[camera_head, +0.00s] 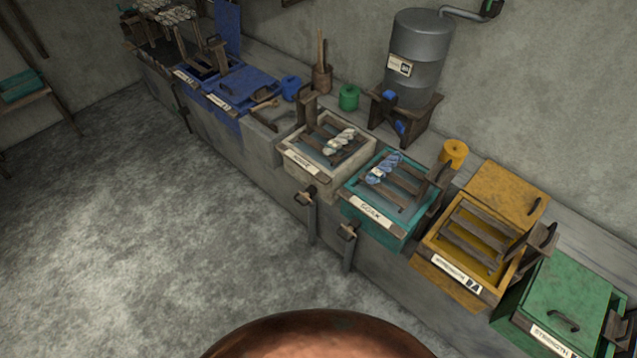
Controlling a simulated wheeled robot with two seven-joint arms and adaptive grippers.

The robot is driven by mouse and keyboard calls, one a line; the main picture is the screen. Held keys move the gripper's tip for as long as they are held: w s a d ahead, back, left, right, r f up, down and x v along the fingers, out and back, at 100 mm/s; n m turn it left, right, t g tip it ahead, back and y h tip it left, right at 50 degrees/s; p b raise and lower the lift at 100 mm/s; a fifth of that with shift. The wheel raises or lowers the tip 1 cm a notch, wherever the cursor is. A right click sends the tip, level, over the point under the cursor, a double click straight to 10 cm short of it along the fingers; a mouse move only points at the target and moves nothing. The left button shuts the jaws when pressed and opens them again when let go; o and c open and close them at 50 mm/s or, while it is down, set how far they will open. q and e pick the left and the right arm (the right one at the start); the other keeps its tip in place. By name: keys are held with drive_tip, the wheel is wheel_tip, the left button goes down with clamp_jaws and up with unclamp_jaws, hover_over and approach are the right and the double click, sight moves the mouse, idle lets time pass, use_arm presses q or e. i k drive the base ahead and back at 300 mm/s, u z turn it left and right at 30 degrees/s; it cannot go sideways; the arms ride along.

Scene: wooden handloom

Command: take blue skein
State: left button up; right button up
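A blue skein (382,167) with a pale band lies across the dark wooden slats at the upper left of the teal box (378,236), which bears a label that seems to read "SOAK". Neither of my grippers shows in the view, so whether they are open or shut is not seen. A whitish skein (339,141) lies on the slats of the pale box (300,176) just to the left.
A yellow box (432,270) and a lidded green box (570,302) stand to the right. Blue boxes (240,84) stand farther left. A grey metal tank (418,55) stands behind on a wooden stand. The grey floor (150,240) in front is clear.

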sight(373, 177)
drive_tip(key=u, duration=1.05)
drive_tip(key=i, duration=1.05)
drive_tip(key=z, duration=0.2)
